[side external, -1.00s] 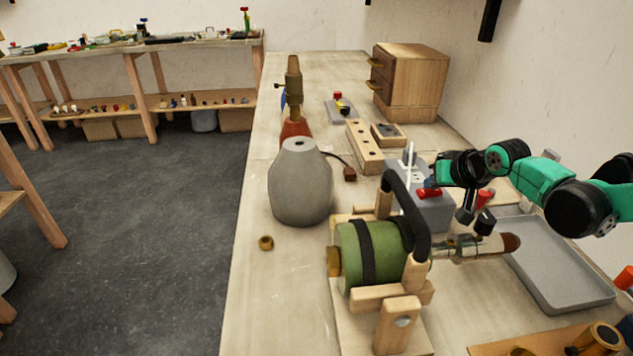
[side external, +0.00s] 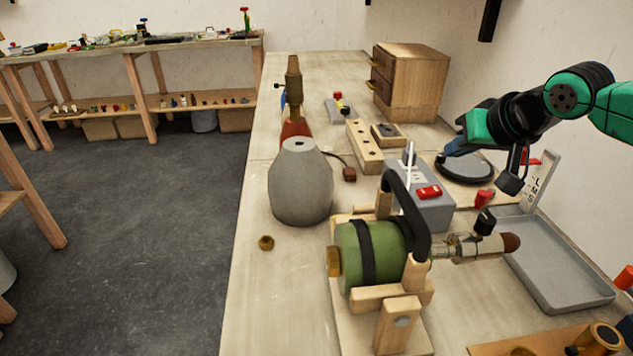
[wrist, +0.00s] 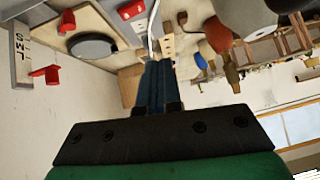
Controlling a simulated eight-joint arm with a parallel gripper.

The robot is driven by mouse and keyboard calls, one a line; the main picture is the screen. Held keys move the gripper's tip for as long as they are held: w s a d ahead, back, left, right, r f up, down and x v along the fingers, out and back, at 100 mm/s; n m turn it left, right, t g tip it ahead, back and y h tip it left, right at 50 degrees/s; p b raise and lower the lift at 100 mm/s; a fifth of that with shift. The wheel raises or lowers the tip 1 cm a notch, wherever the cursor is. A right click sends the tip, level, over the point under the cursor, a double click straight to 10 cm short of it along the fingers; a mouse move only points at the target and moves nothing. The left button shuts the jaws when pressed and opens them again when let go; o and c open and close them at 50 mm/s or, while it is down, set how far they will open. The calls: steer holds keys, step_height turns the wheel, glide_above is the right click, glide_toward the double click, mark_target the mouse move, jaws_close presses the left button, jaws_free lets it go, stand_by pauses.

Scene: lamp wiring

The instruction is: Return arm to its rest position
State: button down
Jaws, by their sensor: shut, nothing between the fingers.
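My gripper (side external: 449,150) is at the right in the side external view, raised above the workbench beside the back wall. Its blue fingers point left and downward, over the far edge of a round black disc (side external: 466,167). In the wrist view my gripper (wrist: 158,66) shows its two blue fingers side by side, shut with nothing between them. The wrist view looks tilted, with the bench at the top.
A grey box with a red switch (side external: 428,192), a grey tray (side external: 560,262), a green cylinder in a wooden stand (side external: 372,250) and a grey lamp body (side external: 300,185) stand on the bench. A wooden drawer cabinet (side external: 411,82) stands behind. The left of the bench top is mostly clear.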

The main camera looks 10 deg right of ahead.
stand_by(0.3)
steer(key=shift+g+h, duration=0.3)
steer(key=shift+g, duration=0.1)
steer(key=s+d, duration=0.3)
steer(key=s, duration=0.1)
steer(key=s+d+f, duration=0.1)
steer(key=s+d, duration=0.1)
steer(key=shift+s+d, duration=0.15)
steer(key=shift+d, duration=0.15)
steer(key=s+d+f+g, duration=0.1)
steer(key=s+d+f, duration=0.3)
steer(key=s, duration=0.5)
steer(key=shift+d+f+n, duration=0.3)
steer(key=shift+d, duration=0.05)
